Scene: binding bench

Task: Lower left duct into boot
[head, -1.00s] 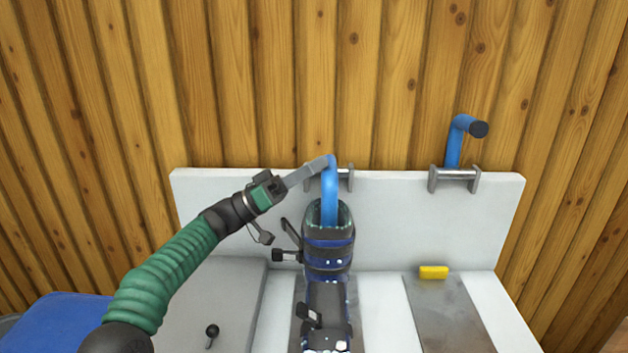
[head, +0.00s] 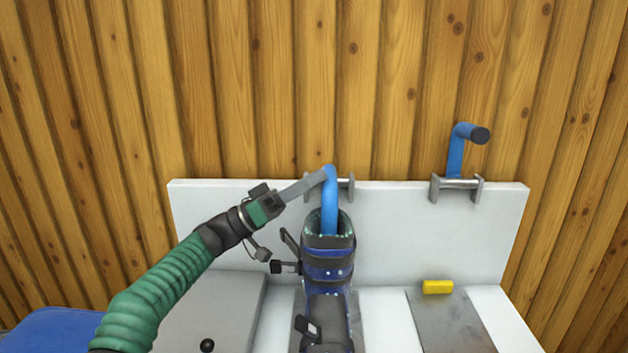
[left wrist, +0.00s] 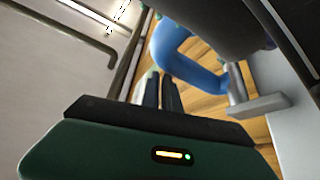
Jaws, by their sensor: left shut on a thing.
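The left duct (head: 330,205), a blue bent pipe, stands upright with its lower end inside the open top of the boot (head: 328,262). How deep it reaches is hidden by the boot's cuff. The boot is dark blue with black buckles and stands upright on the bench. My left gripper (head: 318,180) comes from the left and is shut on the duct's upper bend. In the left wrist view the fingers (left wrist: 160,92) are close together beside the blue duct (left wrist: 178,50). My right gripper is not in view.
A second blue duct (head: 457,150) with a dark end sits in a metal bracket (head: 457,184) on the white back panel (head: 400,225). A yellow block (head: 437,287) lies on a grey plate (head: 452,325) at right. A wooden wall (head: 250,90) stands behind. A blue object (head: 55,330) is at lower left.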

